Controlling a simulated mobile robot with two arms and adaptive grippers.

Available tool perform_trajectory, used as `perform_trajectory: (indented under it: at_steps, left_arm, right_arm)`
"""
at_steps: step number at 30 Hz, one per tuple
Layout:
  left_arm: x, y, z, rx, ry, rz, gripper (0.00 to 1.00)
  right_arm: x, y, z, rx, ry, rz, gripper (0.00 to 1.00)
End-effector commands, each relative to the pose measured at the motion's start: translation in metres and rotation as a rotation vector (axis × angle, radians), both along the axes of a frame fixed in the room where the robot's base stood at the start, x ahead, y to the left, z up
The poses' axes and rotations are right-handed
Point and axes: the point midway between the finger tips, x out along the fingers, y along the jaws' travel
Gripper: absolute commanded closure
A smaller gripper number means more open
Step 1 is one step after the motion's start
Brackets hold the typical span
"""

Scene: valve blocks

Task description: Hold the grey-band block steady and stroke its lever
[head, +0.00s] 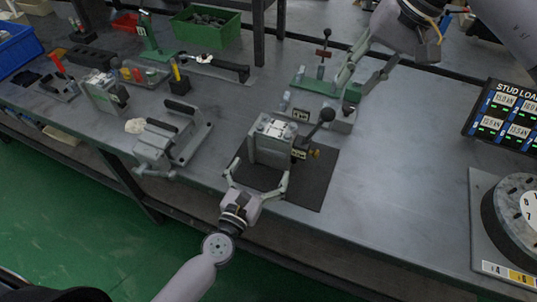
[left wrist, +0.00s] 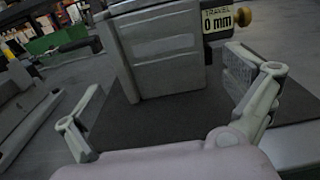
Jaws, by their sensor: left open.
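The grey valve block (head: 270,143) stands upright on a dark mat (head: 312,180). Its lever (head: 318,122) rises to the right and ends in a black knob. My left gripper (head: 259,178) is open at the block's near side, a finger towards each side. In the left wrist view, the block (left wrist: 160,55) stands between the spread fingers of this gripper (left wrist: 170,105), with gaps on both sides. A label there reads "0 mm" beside a brass knob (left wrist: 243,16). My right gripper (head: 362,80) hangs above and behind the lever, fingers apart and empty.
A round dial unit (head: 518,210) and a "STUD LOAD" display (head: 510,115) are at right. The bench between is clear.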

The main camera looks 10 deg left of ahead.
Motion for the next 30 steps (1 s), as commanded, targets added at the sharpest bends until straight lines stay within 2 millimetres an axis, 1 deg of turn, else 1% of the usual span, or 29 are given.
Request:
perform_trajectory:
  at_steps: [1,3,6,10,14,21,30]
  left_arm:
    - [0.011,-0.002,0.001,0.0,-0.002,0.002,0.0]
    - [0.022,-0.005,0.001,0.0,-0.002,0.002,0.0]
    - [0.035,-0.008,0.0,0.001,0.0,0.0,0.0]
    - [0.046,-0.011,0.0,0.002,0.001,0.0,0.0]
    - [0.051,-0.012,0.0,0.002,0.0,0.0,0.0]
    - [0.051,-0.012,0.0,0.002,0.001,0.0,0.0]
    - [0.051,-0.011,0.0,0.003,0.0,0.001,0.19]
  right_arm:
    - [0.0,0.0,0.0,0.0,0.0,0.0,0.67]
    - [0.0,0.0,0.0,0.0,0.0,0.0,0.67]
    - [0.0,0.0,0.0,0.0,0.0,0.0,0.67]
    - [0.0,0.0,0.0,0.0,0.0,0.0,0.67]
    - [0.0,0.0,0.0,0.0,0.0,0.0,0.67]
    - [0.0,0.0,0.0,0.0,0.0,0.0,0.67]
    - [0.0,0.0,0.0,0.0,0.0,0.0,0.67]
